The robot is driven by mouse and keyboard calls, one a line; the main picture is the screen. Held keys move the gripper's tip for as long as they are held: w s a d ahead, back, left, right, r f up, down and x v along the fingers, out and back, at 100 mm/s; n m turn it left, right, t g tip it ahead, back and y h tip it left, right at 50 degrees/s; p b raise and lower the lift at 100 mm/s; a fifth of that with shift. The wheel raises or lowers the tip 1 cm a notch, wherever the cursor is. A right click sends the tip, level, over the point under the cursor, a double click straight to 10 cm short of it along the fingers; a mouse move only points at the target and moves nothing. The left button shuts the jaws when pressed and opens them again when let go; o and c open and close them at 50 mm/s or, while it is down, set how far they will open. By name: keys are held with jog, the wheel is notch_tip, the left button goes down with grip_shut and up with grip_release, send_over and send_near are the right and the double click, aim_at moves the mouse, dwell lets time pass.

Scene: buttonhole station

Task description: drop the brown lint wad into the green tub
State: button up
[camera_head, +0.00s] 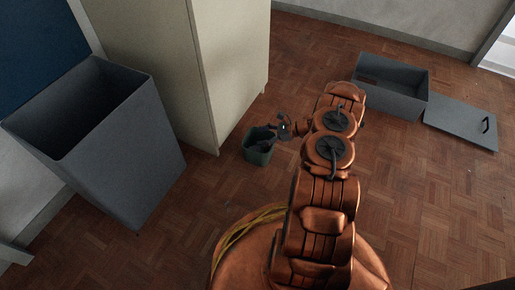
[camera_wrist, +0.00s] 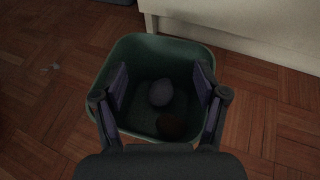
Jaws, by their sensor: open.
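The green tub (camera_head: 258,155) stands on the floor near the foot of the cream cabinet, and its open top fills the middle of the wrist view (camera_wrist: 106,67). A dark brown wad (camera_wrist: 171,125), dim in the shade, lies inside the tub near its near wall. A grey rounded wad (camera_wrist: 161,92) lies inside beside it. My gripper (camera_wrist: 160,84) is open over the tub mouth, its fingers apart with nothing between them. It also shows at the tub's right edge in the head view (camera_head: 281,129).
A large open grey bin (camera_head: 125,150) stands at left, beside the cream cabinet (camera_head: 235,55). A low open grey box (camera_head: 395,101) and a flat grey panel with a handle (camera_head: 458,123) lie at right. Parquet floor between is clear. A small pale scrap (camera_wrist: 53,67) lies left of the tub.

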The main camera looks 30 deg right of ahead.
jog(key=v, duration=1.2)
jog(key=shift+r, duration=0.1)
